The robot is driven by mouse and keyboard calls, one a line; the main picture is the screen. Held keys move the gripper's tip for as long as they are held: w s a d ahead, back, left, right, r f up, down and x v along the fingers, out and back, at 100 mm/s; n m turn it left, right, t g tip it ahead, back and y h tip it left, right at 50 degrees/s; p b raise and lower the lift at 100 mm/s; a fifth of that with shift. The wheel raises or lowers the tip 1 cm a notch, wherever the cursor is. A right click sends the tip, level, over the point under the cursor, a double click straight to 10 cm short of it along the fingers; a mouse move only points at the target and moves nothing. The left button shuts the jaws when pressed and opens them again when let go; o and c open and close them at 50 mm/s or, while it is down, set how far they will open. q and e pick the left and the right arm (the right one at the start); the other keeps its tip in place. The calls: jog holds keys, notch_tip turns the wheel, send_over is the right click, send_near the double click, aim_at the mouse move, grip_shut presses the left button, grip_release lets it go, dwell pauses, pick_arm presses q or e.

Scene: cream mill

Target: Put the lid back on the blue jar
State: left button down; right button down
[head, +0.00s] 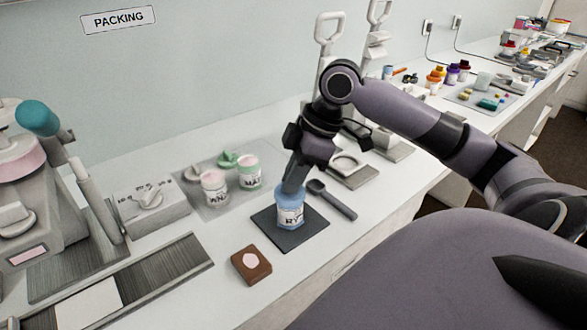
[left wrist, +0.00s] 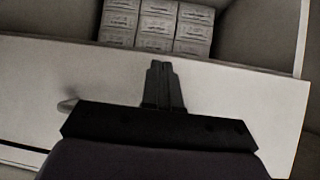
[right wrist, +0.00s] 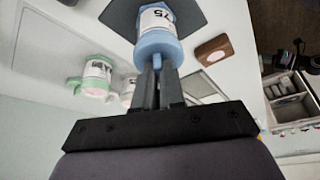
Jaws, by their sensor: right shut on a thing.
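The blue jar (head: 290,215) stands upright on a dark square mat (head: 262,222) in the head view. Its white label also shows in the right wrist view (right wrist: 155,18). My right gripper (head: 293,190) points down at the jar's top and is shut on the blue lid (right wrist: 158,48). The lid is at the jar's mouth with no clear gap; whether it is fully seated I cannot tell, as my fingers hide part of it. My left gripper (left wrist: 163,85) shows only in the left wrist view, its fingers together and empty.
A pink jar (head: 214,190) and a green jar (head: 250,175) stand behind on a grey mat. A dark scoop (head: 332,200) lies right of the blue jar. A brown block (head: 251,264) lies in front. A grey scale (head: 352,170) stands at the right.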

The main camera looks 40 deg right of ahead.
jog(key=shift+f+p, duration=0.15)
jog(key=shift+p, duration=0.2)
dwell(0.5)
jog(key=c, duration=0.7)
grip_release()
jog(key=shift+r+p, duration=0.95)
jog(key=shift+r, duration=1.3)
grip_shut()
jog(key=shift+a, duration=0.1)
